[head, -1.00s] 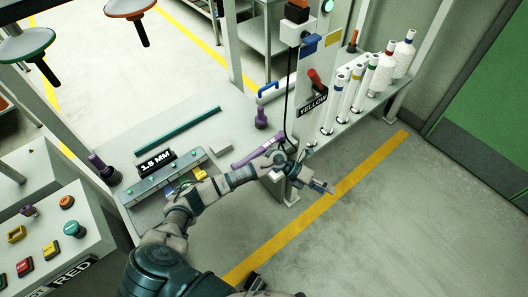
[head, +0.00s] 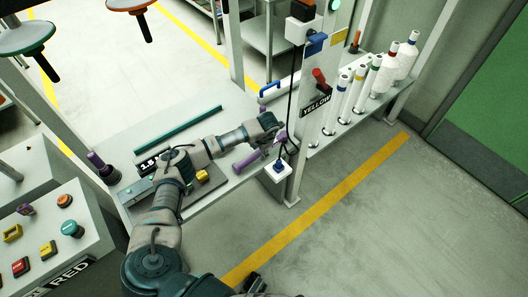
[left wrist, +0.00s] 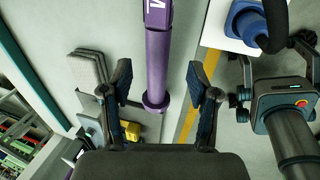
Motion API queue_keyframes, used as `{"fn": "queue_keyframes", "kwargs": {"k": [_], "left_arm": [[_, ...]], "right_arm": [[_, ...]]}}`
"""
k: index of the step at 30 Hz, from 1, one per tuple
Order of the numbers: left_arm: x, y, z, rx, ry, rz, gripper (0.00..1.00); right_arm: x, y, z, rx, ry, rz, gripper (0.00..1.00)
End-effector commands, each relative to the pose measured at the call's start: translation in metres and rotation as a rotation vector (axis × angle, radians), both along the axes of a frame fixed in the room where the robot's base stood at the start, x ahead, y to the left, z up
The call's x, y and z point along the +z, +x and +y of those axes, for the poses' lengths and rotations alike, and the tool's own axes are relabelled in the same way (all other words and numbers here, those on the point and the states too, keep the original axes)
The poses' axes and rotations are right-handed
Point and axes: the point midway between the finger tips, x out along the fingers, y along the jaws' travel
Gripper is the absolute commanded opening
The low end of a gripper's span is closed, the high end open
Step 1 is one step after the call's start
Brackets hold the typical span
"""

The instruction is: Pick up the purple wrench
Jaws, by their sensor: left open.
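The purple wrench (head: 247,163) lies on the grey workbench near its front right, partly covered by my arm in the head view. In the left wrist view its long purple handle (left wrist: 158,62) runs down from the top edge, with white lettering at the top and a ringed end. My left gripper (head: 278,135) is above the bench at the wrench's right part. In the left wrist view the gripper (left wrist: 158,78) is open, one finger on each side of the handle, with gaps on both sides. Contact does not show.
A white box with a blue plug (head: 281,166) and a grey post with a YELLOW sign (head: 316,104) stand close right of the gripper. A teal bar (head: 178,133) lies on the bench. A control panel (head: 47,232) is at left. The floor at right is clear.

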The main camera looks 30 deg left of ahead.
Motion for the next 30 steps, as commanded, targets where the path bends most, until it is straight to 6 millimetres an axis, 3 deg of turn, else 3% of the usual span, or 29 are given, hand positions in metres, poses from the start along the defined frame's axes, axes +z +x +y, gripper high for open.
{"fn": "queue_keyframes", "kwargs": {"k": [7,15,23,26,30], "left_arm": [[-0.02,0.002,0.002,0.001,0.003,0.001,0.6],[-0.056,0.008,0.008,-0.001,0.006,0.001,0.6],[-0.061,0.009,0.013,0.0,0.002,-0.002,0.6],[-0.061,0.009,0.015,0.0,0.001,-0.001,0.4],[-0.061,0.009,0.014,0.0,0.002,-0.001,0.05]], "right_arm": [[0.008,0.004,0.007,-0.003,0.012,-0.008,0.4],[0.021,0.003,0.004,-0.005,0.008,-0.003,0.4],[0.024,0.004,0.004,-0.005,0.007,-0.004,0.4],[0.024,0.004,0.004,-0.004,0.007,-0.004,0.4],[0.024,0.005,0.005,-0.005,0.009,-0.005,0.4]]}}
